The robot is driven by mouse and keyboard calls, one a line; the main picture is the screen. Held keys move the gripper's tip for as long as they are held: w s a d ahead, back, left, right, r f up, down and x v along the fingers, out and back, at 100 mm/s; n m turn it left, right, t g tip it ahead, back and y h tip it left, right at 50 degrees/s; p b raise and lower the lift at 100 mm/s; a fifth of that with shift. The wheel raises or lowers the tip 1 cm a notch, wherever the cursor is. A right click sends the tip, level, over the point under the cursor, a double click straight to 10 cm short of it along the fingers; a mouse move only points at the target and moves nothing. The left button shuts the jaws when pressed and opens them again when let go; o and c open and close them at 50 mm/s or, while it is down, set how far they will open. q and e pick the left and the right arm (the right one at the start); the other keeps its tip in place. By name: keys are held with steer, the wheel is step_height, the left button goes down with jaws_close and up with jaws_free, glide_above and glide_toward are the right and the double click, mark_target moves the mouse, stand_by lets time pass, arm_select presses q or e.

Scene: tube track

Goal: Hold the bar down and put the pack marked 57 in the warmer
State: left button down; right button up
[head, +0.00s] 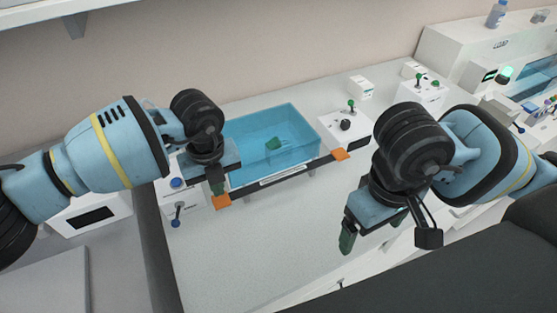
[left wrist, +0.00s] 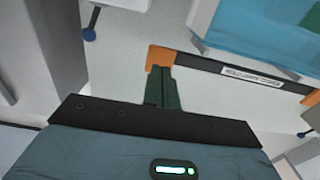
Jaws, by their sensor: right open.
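The warmer (head: 245,125) is a clear blue tank on the counter, with a green item (head: 274,143) inside; I cannot read any number on it. A black bar (head: 305,167) with orange ends runs along the tank's front; it also shows with a white label in the left wrist view (left wrist: 205,65). My left gripper (head: 217,189) is shut, its green fingertips (left wrist: 160,72) together at the bar's left orange end. They look to be touching it. My right gripper (head: 372,228) is open and empty, over the counter's front right. No 57 marking is legible.
White boxes with levers and knobs stand left (head: 178,205) and right (head: 346,124) of the tank. A white unit (head: 455,50) with a green lamp and another blue tank stands at the far right. The counter (head: 260,235) before the bar is clear.

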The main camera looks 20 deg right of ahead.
arm_select(q)
steer(key=shift+r, duration=1.4)
